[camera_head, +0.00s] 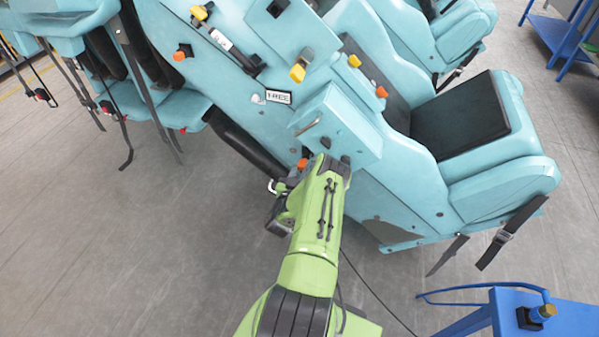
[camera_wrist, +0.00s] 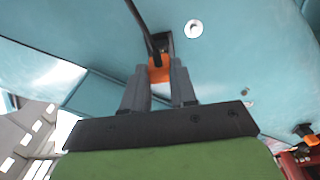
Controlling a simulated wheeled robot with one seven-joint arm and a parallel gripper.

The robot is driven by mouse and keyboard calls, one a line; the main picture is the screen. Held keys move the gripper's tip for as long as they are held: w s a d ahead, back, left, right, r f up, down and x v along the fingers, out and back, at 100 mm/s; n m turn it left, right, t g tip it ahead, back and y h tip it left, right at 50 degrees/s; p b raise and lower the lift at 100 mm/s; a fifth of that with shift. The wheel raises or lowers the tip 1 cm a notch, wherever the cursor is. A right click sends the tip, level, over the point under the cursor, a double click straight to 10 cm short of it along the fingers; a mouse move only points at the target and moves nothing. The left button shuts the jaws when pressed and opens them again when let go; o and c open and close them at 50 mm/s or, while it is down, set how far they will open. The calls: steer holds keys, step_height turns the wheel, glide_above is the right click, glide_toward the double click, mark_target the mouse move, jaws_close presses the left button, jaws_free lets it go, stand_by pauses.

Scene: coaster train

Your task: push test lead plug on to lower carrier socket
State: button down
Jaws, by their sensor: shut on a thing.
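The test lead plug (camera_wrist: 159,74) is orange and sits between the two grey fingers of my gripper (camera_wrist: 160,82) in the wrist view. The fingers are shut on it. A black cable (camera_wrist: 139,22) runs from the plug area up to the top edge. A dark part (camera_wrist: 164,43) lies just beyond the plug against the teal panel; I cannot tell if it is the lower carrier socket or whether the plug touches it. In the head view my gripper (camera_head: 284,187) is beside the teal car's lower side, and a small orange part (camera_head: 302,163) shows near it.
The teal coaster car (camera_head: 400,195) fills the space ahead, with a protruding box (camera_head: 340,130) just above my wrist. Yellow knobs (camera_head: 297,73) and a "FREE" label (camera_head: 278,97) are higher up. A blue stand (camera_head: 560,318) is at lower right.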

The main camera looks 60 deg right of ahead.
steer(key=shift+w+d+b, duration=0.2)
steer(key=shift+d+b, duration=0.1)
steer(key=shift+d, duration=1)
steer(key=c, duration=0.8)
jaws_free()
